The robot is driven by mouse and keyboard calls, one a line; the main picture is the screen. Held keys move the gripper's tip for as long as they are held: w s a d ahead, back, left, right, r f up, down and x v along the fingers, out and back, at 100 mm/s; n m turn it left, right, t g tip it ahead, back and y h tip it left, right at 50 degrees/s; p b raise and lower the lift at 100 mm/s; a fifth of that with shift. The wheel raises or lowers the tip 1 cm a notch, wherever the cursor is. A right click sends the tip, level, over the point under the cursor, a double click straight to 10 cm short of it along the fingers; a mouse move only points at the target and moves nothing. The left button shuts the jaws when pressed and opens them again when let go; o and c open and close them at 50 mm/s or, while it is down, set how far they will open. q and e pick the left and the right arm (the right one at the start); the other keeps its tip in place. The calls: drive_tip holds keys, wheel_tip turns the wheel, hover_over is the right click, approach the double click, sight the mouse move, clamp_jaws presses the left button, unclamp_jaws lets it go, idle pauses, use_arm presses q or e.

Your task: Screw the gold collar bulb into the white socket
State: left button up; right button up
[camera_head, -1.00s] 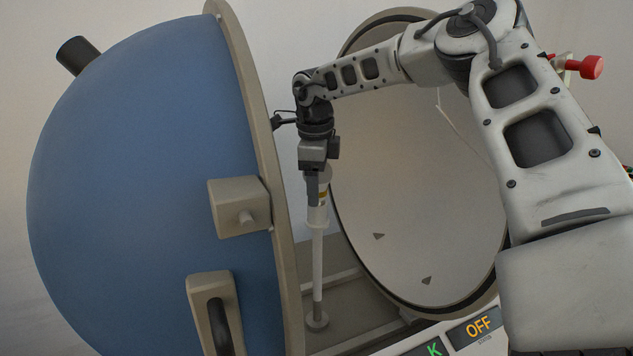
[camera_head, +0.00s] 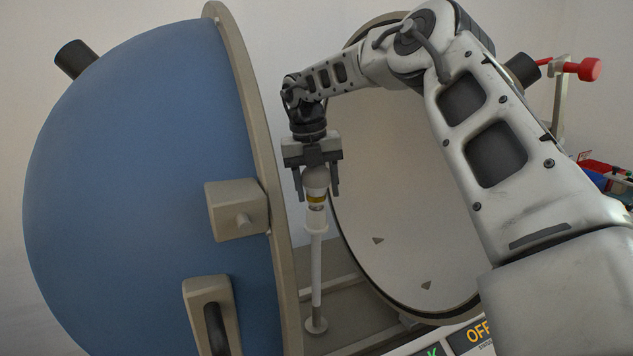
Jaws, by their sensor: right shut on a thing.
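The gold collar bulb (camera_head: 316,179) stands upright, its white globe up and its gold band (camera_head: 316,198) just above the white socket (camera_head: 316,222). The bulb's lower end is at the socket's mouth; how deep it sits I cannot tell. The socket tops a thin white post (camera_head: 316,265) with a round foot, between the two halves of the sphere. My right gripper (camera_head: 316,190) points down from above, with one finger on each side of the globe, shut on the bulb. My left gripper is not in view.
The blue outer half (camera_head: 140,190) of the sphere, with its beige rim, stands close on the left. The pale inner face of the other half (camera_head: 400,220) is behind my right arm. A panel with an "OFF" display (camera_head: 477,333) is at the bottom. A red knob (camera_head: 583,69) shows at right.

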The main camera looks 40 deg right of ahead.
drive_tip(key=m, duration=0.4)
drive_tip(key=shift+a+p, duration=0.1)
drive_tip(key=shift+p, duration=0.2)
drive_tip(key=m+y, duration=0.1)
drive_tip(key=m, duration=0.2)
drive_tip(key=shift+s+f+m+g, duration=0.1)
drive_tip(key=shift+m+g, duration=0.2)
drive_tip(key=o, duration=0.9)
drive_tip(key=shift+c, duration=0.2)
drive_tip(key=n, duration=0.6)
drive_tip(key=shift+h, duration=0.4)
drive_tip(key=n+t+b, duration=0.1)
drive_tip(key=n, duration=0.5)
drive_tip(key=shift+h, duration=0.3)
drive_tip(key=n+t, duration=0.1)
drive_tip(key=n, duration=1)
drive_tip(key=shift+w+t+p, duration=0.25)
drive_tip(key=shift+t+p, duration=0.05)
